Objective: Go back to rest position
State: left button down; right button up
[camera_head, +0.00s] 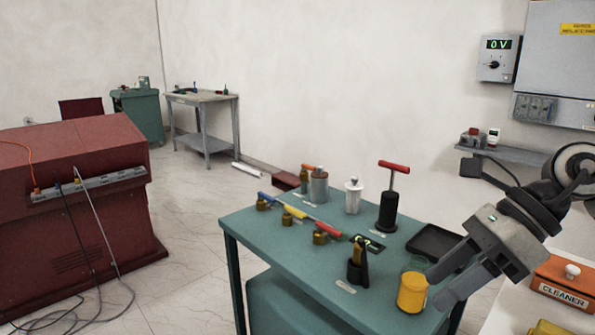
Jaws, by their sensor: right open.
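My right gripper (448,283) comes in from the right over the right side of the teal table (255,222). Its two grey fingers are apart and point down to the left, with nothing seen between them. A yellow cylinder (411,292) stands on the table just left of the fingertips; I cannot tell whether they touch it. My left gripper is not in view.
The teal table also holds a red-handled black tool (388,196), a white bushing (353,196), a grey canister (318,187), a black tray (437,246) and a black holder (358,264). An orange cleaner box (565,278) is at right. A red cabinet (70,200) stands left, with open floor between.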

jog(key=s+a+m+t+y, duration=0.1)
jog(key=a+m+y, duration=0.9)
jog(key=a, duration=0.4)
jog(key=w+d+f+m+t+h, duration=0.15)
jog(key=f+m+t+h, duration=0.5)
jog(key=m, duration=0.65)
jog(key=w+d+f+m+t+h, duration=0.1)
jog(key=d+f+m+t+h, duration=0.2)
jog(key=f+m+t, duration=0.8)
jog(key=s+d+f+m+g+h, duration=0.3)
jog(key=s+f+m+g+h, duration=0.2)
jog(key=s+f+m+g, duration=0.3)
jog(key=s+f+m, duration=0.4)
jog(key=f, duration=0.4)
jog(key=shift+s+g, duration=0.2)
jog(key=shift+g, duration=0.15)
